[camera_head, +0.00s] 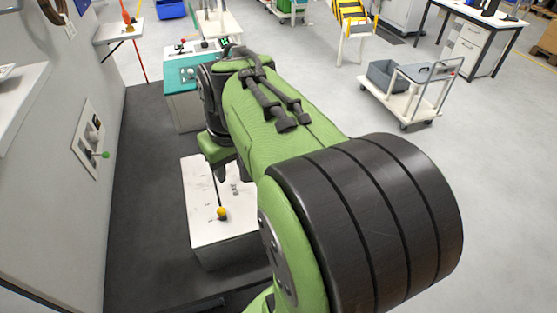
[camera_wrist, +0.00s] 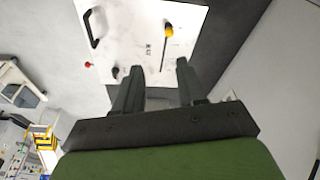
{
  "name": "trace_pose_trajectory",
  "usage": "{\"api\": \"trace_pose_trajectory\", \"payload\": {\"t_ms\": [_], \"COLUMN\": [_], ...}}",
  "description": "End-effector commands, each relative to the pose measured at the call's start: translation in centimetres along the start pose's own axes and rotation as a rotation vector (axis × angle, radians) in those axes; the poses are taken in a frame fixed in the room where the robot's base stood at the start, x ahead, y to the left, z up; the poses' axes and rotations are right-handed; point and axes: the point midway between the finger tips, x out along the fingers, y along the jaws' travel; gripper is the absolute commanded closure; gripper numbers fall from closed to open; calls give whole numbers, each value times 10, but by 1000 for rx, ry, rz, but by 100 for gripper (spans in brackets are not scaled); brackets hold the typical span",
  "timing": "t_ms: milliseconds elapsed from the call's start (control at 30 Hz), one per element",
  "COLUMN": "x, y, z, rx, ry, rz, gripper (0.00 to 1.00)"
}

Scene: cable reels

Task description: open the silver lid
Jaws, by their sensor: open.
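I cannot clearly pick out a silver lid. A white, grey-streaked box top (camera_head: 208,222) lies below my gripper (camera_head: 226,172), and it fills the upper middle of the wrist view (camera_wrist: 133,25). A yellow knob (camera_head: 222,213) on a thin dark rod stands on it, also seen in the wrist view (camera_wrist: 168,31). A black bar handle (camera_wrist: 92,28) sits near its left side in the wrist view. My gripper (camera_wrist: 158,72) is open with nothing between its fingers. My arm hides part of the box in the head view.
A teal-topped box (camera_head: 180,83) stands behind the white one. A wall panel with a green knob (camera_head: 105,155) is at left. A red knob (camera_wrist: 88,64) and a black knob (camera_wrist: 115,72) sit near the white top's edge. A cart (camera_head: 408,92) stands right; floor around it is clear.

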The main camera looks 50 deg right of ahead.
Motion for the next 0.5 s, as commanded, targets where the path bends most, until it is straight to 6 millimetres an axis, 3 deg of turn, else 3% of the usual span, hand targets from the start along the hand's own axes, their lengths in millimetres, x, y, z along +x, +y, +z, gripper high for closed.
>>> {"api": "trace_pose_trajectory", "payload": {"t_ms": [167,267,400,500], "x": [14,29,56,72], "y": [54,98,172,209], "z": [-26,-36,-32,-23], "rx": [86,148,246,292], "ry": [-75,-120,-172,-186], "rz": [-21,-49,-111,-147], "gripper": [60,60,60,60]}}
